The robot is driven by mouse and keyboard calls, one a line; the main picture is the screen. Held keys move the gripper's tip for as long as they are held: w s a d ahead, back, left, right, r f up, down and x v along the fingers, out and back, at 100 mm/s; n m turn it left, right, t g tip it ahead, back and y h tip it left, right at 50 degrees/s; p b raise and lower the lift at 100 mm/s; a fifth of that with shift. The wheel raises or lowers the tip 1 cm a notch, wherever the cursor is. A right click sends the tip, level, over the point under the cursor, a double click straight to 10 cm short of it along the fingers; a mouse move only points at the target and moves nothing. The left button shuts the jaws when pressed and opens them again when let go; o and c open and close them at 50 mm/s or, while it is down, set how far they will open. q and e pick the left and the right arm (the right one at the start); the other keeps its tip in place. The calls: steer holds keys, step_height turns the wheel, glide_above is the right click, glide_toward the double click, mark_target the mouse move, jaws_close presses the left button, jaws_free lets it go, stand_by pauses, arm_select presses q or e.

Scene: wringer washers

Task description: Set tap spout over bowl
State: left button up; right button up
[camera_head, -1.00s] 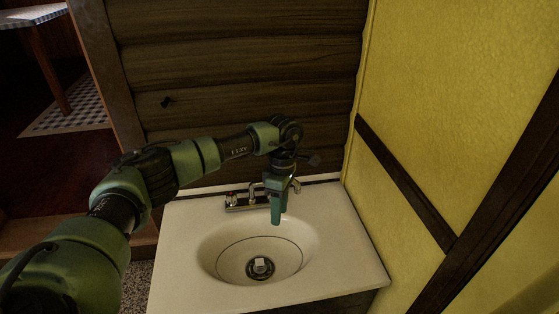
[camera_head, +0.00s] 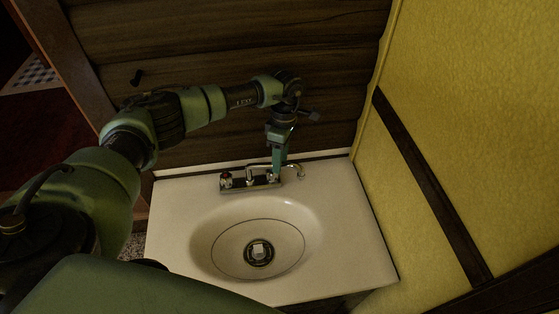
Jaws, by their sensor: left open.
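The chrome tap spout (camera_head: 292,166) stands on a tap base (camera_head: 237,184) at the back ledge of the white sink. It reaches to the right along the ledge, and its bent tip lies behind the bowl's rear rim, not above the bowl. The oval bowl (camera_head: 215,243) is empty, with a dark drain (camera_head: 259,252) in it. My left gripper (camera_head: 279,168) is open and points down at the middle of the spout. Its teal fingers overlap the spout in the picture; I cannot tell whether they touch it. My right gripper is not in view.
A dark log wall (camera_head: 220,40) stands close behind the sink. A yellow wall (camera_head: 450,90) with dark beams closes off the right side. The white counter (camera_head: 360,235) is clear around the bowl. A red-marked tap handle (camera_head: 226,178) sits left of the spout.

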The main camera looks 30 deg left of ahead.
arm_select(q)
steer(key=shift+f+p, duration=0.35)
steer(key=shift+f, duration=1.2)
steer(key=shift+s, duration=0.1)
jaws_close()
steer(key=shift+r, duration=0.1)
